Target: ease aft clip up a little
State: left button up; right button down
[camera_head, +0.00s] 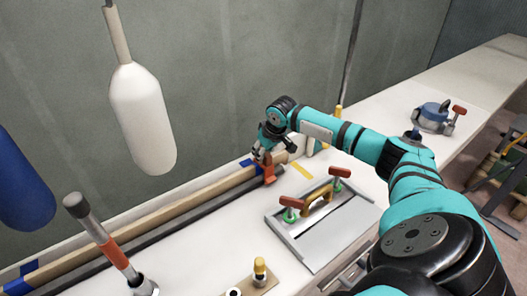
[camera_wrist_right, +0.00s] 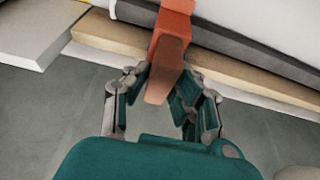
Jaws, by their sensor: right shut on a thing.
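The orange clip (camera_head: 269,172) sits over the far end of the wooden strip and the dark strip along the wall side of the bench. In the right wrist view the clip (camera_wrist_right: 172,28) reaches over the strips, and its browner end (camera_wrist_right: 163,72) lies between my fingers. My right gripper (camera_head: 264,155) is shut on the clip from above, at the wall side. It also shows in the right wrist view (camera_wrist_right: 158,88). The fingers partly hide the clip in the head view. My left gripper is not in view.
A framed panel (camera_head: 306,259) with red-handled clamps (camera_head: 293,200) lies right of the clip. A white fender (camera_head: 143,115) and a blue one (camera_head: 20,185) hang at left. A grey-and-orange post (camera_head: 112,250) stands in front. A blue tool (camera_head: 432,115) lies farther back.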

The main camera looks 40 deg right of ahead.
jog(key=shift+w+d+r+p, duration=0.2)
jog(key=shift+r+p, duration=0.15)
jog(key=shift+r, duration=0.3)
jog(key=shift+s+r, duration=0.1)
jog(key=c, duration=1.5)
grip_release()
jog(key=shift+a, duration=0.1)
jog(key=o, duration=0.5)
jog(key=shift+f, duration=0.2)
jog(key=shift+c, duration=0.2)
jog(key=shift+s, duration=0.1)
jog(key=shift+r, duration=0.15)
jog(key=v, duration=1.1)
jog(key=shift+s+r, duration=0.25)
jog(key=shift+r, duration=0.05)
jog(key=shift+a+r, duration=0.1)
